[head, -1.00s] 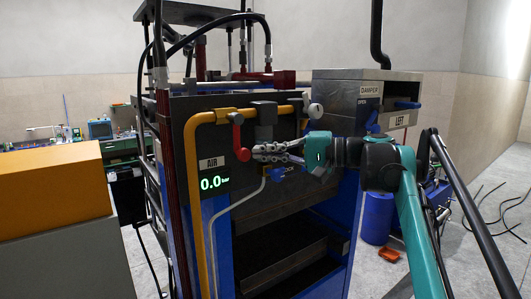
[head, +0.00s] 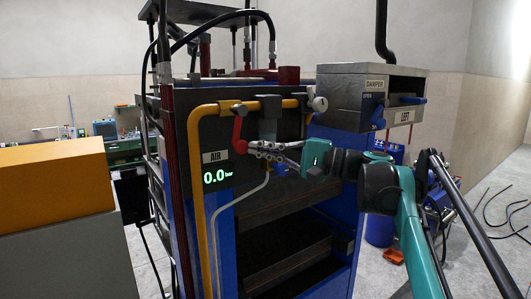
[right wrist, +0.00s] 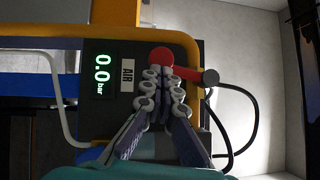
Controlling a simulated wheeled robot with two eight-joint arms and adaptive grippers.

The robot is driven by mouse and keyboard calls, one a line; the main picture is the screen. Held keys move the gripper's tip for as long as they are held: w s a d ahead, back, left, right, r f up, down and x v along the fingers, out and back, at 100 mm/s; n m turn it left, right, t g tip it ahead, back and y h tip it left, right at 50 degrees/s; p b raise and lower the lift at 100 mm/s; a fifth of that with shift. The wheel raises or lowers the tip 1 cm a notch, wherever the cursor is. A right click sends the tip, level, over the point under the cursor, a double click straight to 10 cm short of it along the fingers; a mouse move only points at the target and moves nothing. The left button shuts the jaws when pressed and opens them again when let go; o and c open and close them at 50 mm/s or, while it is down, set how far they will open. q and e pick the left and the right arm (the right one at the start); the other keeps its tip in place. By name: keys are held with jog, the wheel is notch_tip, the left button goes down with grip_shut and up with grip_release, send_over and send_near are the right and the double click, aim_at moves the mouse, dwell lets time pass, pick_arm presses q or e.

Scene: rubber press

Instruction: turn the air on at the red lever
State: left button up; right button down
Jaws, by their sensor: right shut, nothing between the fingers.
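The red lever (head: 238,132) hangs down from the yellow pipe at the upper left of the press front. In the right wrist view its rounded red end (right wrist: 161,57) is just beyond my fingertips, and its arm runs right. My right gripper (head: 252,148) is shut and empty, its tips close beside the lever's lower end. The right wrist view shows the shut fingers (right wrist: 163,76) at the red end; I cannot tell whether they touch. The AIR display (head: 217,177) under its label reads 0.0 bar. My left gripper is not in view.
The yellow pipe (head: 196,215) frames the panel's left and top. A white round knob (head: 320,104) sits right of the lever. The damper box (head: 343,88) with blue handles stands further right. An orange-topped block (head: 50,172) fills the left foreground.

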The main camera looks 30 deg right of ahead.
aim_at(239, 151)
jog(key=shift+a+f+m+t+y+b, duration=0.3)
jog(key=shift+a+m+t+b, duration=0.25)
jog(key=shift+a+m, duration=0.25)
jog(key=shift+s+a+m+t+b, duration=0.15)
jog(key=shift+a+m+t+b, duration=0.45)
jog(key=shift+m, duration=0.4)
jog(key=a+m+t, duration=0.1)
jog(key=m, duration=0.1)
jog(key=a+r+m+t, duration=0.1)
jog(key=m, duration=0.1)
jog(key=shift+s+a+t+b, duration=0.1)
jog(key=shift+a+t+b, duration=0.15)
jog(key=shift+a+b, duration=0.15)
jog(key=a+r+m+t+h+p, duration=0.1)
jog(key=a+r+m, duration=0.1)
jog(key=a+r+m+t+h+p, duration=0.1)
jog(key=r+m+t, duration=0.1)
jog(key=m, duration=0.1)
jog(key=shift+a+h, duration=0.3)
jog(key=shift+a, duration=0.1)
